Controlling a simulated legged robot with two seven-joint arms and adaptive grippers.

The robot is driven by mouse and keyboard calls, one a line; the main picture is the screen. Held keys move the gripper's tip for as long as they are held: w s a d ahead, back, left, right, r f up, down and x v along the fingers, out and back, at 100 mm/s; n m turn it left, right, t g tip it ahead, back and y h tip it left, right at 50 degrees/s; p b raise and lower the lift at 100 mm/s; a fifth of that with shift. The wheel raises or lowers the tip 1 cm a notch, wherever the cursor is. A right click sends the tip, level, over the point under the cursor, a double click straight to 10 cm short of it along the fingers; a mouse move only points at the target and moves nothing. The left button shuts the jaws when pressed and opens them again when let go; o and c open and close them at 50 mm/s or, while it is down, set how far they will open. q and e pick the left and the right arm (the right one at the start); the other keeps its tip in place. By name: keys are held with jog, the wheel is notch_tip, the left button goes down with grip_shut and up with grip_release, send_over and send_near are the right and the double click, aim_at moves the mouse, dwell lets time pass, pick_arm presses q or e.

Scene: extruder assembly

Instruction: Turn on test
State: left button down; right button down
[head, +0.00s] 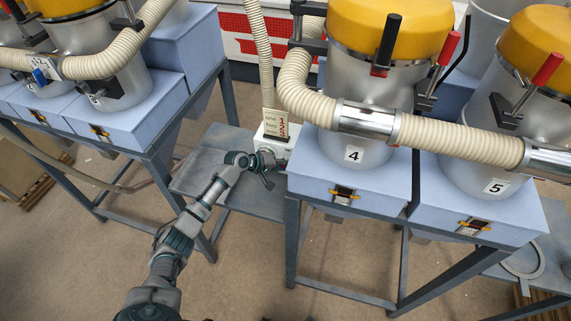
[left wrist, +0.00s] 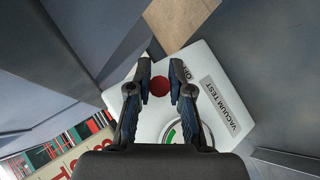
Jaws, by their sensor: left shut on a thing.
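The white vacuum test box (head: 274,147) stands on a low grey shelf, left of the station marked 4. A round red knob (left wrist: 159,87) lies between my fingertips. My left gripper (head: 264,168) is at the front of the box, its fingers on either side of the red knob and shut on it. My right gripper is in neither view.
Blue-grey station tables (head: 345,185) with metal hoppers, yellow lids and beige hoses stand right of the box. Similar stations (head: 115,125) stand at left. The low grey shelf (head: 205,180) has bare room left of the box. The floor in front is open.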

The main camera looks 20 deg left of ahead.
pick_arm(q)
jog(key=shift+w+a+r+n+g+y, duration=0.1)
jog(key=shift+w+r+n+g+y, duration=0.15)
jog(key=shift+g, duration=0.2)
jog(key=shift+w+a+r+n+g+y, duration=0.15)
jog(key=shift+r+g, duration=0.15)
jog(key=shift+g, duration=0.15)
jog(key=c, duration=1.1)
grip_release()
jog(key=shift+o, duration=0.2)
jog(key=shift+f, duration=0.1)
jog(key=shift+s+a, duration=0.15)
jog(key=v, duration=1.1)
jog(key=shift+a+r, duration=0.2)
jog(key=shift+a, duration=0.3)
jog(key=shift+d, duration=0.2)
